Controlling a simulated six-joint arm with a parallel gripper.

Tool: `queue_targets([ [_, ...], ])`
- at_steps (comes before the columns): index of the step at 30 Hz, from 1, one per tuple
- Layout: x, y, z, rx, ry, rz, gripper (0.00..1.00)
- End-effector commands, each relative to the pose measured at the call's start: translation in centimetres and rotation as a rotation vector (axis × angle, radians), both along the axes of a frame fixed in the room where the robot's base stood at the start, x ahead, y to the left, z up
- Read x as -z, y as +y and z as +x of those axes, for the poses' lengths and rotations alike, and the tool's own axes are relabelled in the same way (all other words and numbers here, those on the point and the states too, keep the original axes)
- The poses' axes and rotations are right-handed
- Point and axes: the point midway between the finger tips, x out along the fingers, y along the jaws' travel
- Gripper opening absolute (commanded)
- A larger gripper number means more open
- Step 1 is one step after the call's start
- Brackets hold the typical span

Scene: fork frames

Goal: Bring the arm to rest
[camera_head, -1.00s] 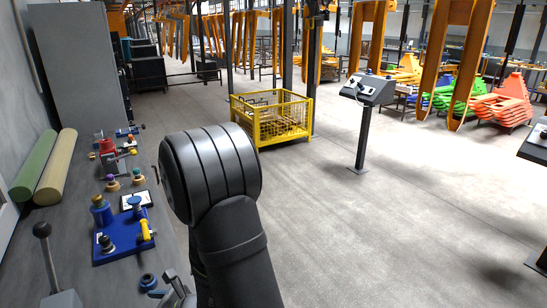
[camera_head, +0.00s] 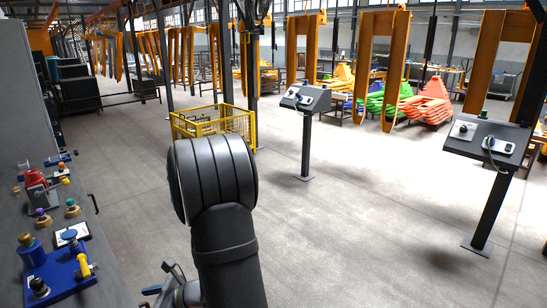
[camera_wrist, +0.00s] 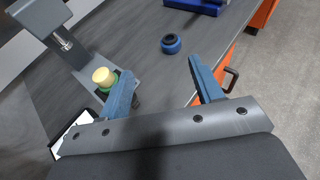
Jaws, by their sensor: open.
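My arm rises from the bottom of the head view, and its dark rounded joint hides part of the floor and the yellow crate. My gripper (camera_head: 168,284) shows only in part low in the head view, to the left of the arm. In the wrist view my gripper (camera_wrist: 163,78) has its two blue fingers spread wide apart with nothing between them. A small blue ring (camera_wrist: 171,44) lies on the grey bench top beyond the fingertips. A yellow-topped knob (camera_wrist: 104,77) stands close to the left finger; I cannot tell if they touch.
The workbench (camera_head: 110,255) holds a blue fixture (camera_head: 62,275), a red device (camera_head: 36,187) and small knobs. A yellow wire crate (camera_head: 240,122) stands behind my arm. Control stands (camera_head: 307,145) and (camera_head: 490,205) rise on the right. The floor (camera_head: 360,230) between is clear.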

Motion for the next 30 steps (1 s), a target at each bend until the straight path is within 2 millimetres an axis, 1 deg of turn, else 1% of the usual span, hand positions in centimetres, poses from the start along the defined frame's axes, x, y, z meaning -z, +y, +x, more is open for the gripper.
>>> queue_targets([
  [1, 0.4, -0.4, 0.9, 0.003, 0.002, -0.001, 0.6],
  [3, 0.8, -1.0, 2.1, 0.004, 0.002, -0.002, 0.6],
  [9, 2.0, -2.6, 5.0, 0.001, 0.004, -0.005, 0.6],
  [15, 3.7, 0.2, 3.9, -0.005, 0.005, -0.006, 0.6],
  [19, 4.4, 1.4, 3.5, -0.004, 0.005, -0.004, 0.6],
  [24, 4.9, 2.2, 3.3, -0.002, 0.004, -0.004, 0.6],
  [30, 5.0, 2.3, 3.3, -0.001, 0.004, -0.004, 0.6],
])
